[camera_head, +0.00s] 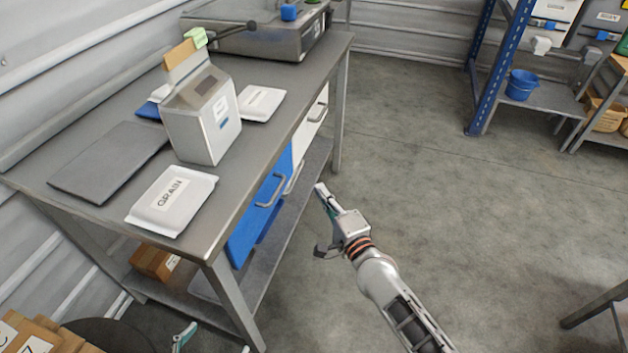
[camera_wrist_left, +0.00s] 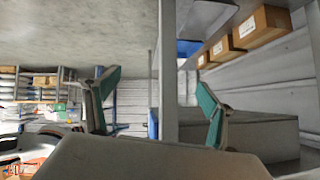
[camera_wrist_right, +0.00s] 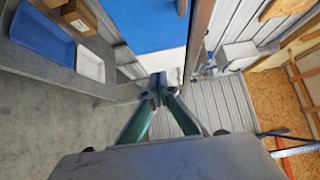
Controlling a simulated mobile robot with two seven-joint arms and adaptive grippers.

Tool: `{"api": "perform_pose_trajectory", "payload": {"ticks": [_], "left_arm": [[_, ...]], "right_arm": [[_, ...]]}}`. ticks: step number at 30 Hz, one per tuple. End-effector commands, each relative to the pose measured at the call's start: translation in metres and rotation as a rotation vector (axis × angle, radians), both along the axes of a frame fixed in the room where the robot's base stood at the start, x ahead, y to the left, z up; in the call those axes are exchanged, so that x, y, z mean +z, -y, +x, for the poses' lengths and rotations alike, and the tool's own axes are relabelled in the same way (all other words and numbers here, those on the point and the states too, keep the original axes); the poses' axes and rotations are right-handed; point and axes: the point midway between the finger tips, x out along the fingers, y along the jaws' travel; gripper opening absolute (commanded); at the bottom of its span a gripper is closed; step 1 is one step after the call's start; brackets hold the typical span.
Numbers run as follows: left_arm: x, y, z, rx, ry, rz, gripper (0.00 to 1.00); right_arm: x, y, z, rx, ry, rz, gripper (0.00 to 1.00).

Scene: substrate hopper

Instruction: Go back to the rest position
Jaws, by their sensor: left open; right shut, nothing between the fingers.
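My right gripper (camera_head: 326,202) is over the floor beside the front edge of the workbench (camera_head: 238,187), apart from it. In the right wrist view, its teal fingers meet at the tips (camera_wrist_right: 160,92) with nothing between them. My left gripper (camera_head: 208,344) is low at the bottom edge of the head view, by the bench's near leg, mostly cut off. In the left wrist view, its teal fingers (camera_wrist_left: 157,80) are spread wide and empty, with a grey bench leg seen beyond the gap. Both grippers hold nothing.
On the bench are a white GRAIN pack (camera_head: 172,200), a second white pack (camera_head: 262,102), a grey mat (camera_head: 110,160) and a white dispenser (camera_head: 203,120). A blue drawer (camera_head: 262,205) is at the front. Open floor lies right, before a blue-post shelf (camera_head: 487,75).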

Motion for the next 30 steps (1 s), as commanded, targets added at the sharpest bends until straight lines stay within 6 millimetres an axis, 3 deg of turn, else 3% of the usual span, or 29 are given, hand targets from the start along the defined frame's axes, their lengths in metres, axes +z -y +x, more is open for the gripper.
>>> {"api": "perform_pose_trajectory", "payload": {"ticks": [4,12,17,23,30], "left_arm": [[-0.002,0.000,-0.006,0.001,-0.012,0.001,0.83],[-0.004,0.002,-0.009,-0.002,-0.017,-0.002,0.83],[0.006,0.003,-0.003,-0.002,-0.001,-0.004,0.83],[0.031,0.005,0.009,-0.001,0.029,-0.015,0.83],[0.051,0.012,0.007,0.000,0.031,-0.045,0.83]], "right_arm": [[0.001,0.007,-0.015,0.000,0.001,0.000,0.00],[-0.001,0.010,-0.021,0.000,0.000,-0.001,0.00],[-0.003,0.015,-0.035,0.002,0.015,-0.073,0.00],[-0.022,0.040,-0.099,0.029,0.075,-0.436,0.00],[-0.059,0.093,-0.202,0.125,0.118,-1.012,0.00]]}}
